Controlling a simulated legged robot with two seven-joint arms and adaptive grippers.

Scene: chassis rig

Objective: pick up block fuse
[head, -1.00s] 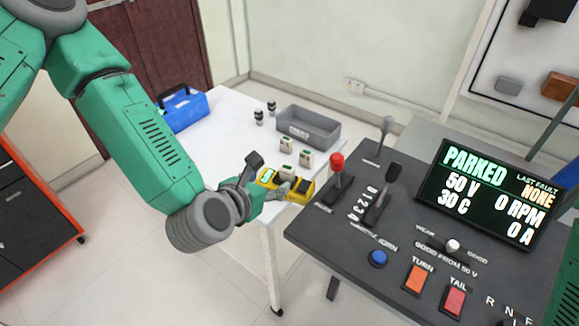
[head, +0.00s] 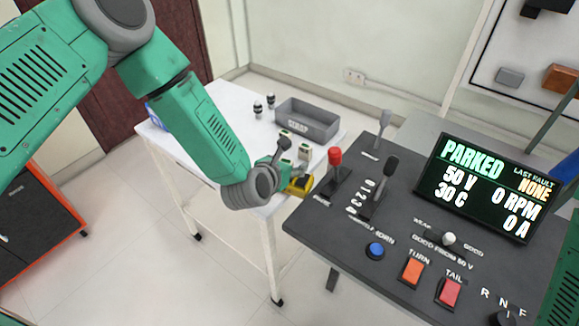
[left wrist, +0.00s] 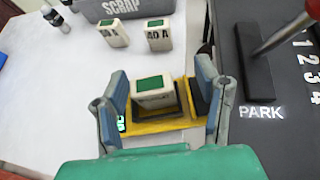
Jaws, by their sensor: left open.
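A white block fuse (left wrist: 154,98) with a green top sits upright in a dark slot of a yellow holder (left wrist: 150,126). My left gripper (left wrist: 160,76) is open, with one finger on each side of this fuse; gaps show between fuse and fingers. In the head view the left gripper (head: 293,161) is over the yellow holder (head: 299,186) at the table's edge and largely hides that fuse. Two more block fuses, a left one (left wrist: 113,35) and a right one (left wrist: 158,37), stand upright behind it, with rating labels. My right gripper is not in view.
A grey scrap bin (head: 308,122) stands behind the fuses on the white table (head: 225,110). Two small dark-and-white cylinders stand left of it. The dark control console (head: 330,225), with a red-knobbed lever (head: 335,158), is close on the right.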

